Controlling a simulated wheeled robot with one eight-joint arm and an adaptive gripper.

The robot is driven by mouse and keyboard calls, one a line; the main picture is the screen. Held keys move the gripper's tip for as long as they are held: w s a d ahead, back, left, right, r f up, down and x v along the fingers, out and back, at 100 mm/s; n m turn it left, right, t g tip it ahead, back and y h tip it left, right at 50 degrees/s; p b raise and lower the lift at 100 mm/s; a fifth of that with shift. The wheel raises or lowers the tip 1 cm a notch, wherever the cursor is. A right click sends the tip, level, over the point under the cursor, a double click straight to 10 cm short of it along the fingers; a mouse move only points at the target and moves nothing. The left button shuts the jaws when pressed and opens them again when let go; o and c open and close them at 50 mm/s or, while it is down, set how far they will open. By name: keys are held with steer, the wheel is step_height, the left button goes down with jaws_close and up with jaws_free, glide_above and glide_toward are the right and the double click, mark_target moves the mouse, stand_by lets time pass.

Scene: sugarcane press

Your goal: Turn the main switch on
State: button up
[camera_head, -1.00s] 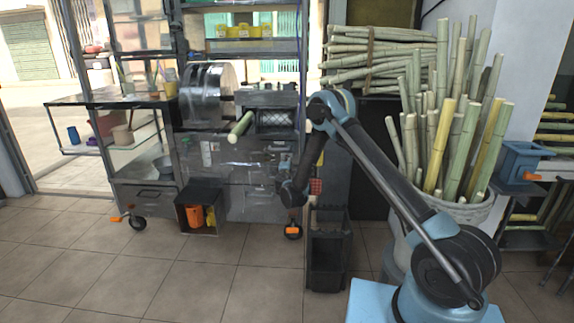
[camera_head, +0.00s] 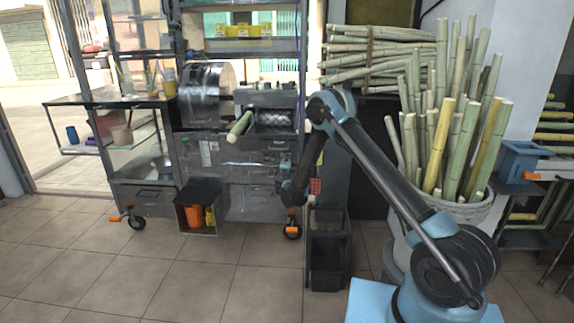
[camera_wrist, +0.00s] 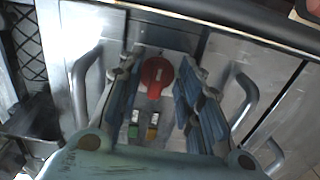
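The main switch, a red rotary knob (camera_wrist: 156,74) with a pale mark on its handle, sits on a grey metal panel in the wrist view. My gripper (camera_wrist: 158,100) is open, with one blue-grey finger on each side of the knob. I cannot tell whether either finger touches it. In the head view, my gripper (camera_head: 284,168) is in front of the metal press cabinet (camera_head: 250,205), and the knob cannot be made out there.
Metal handles (camera_wrist: 86,85) flank the panel. A cane stalk (camera_head: 240,126) sticks out of the press. A black bin (camera_head: 327,260) stands below my arm, and a basket of canes (camera_head: 455,207) is at the right. The tiled floor (camera_head: 180,280) in front is clear.

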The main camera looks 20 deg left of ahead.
steer(key=shift+s+a, duration=0.1)
steer(key=shift+s, duration=0.25)
steer(key=v, duration=1.1)
steer(key=shift+s, duration=0.2)
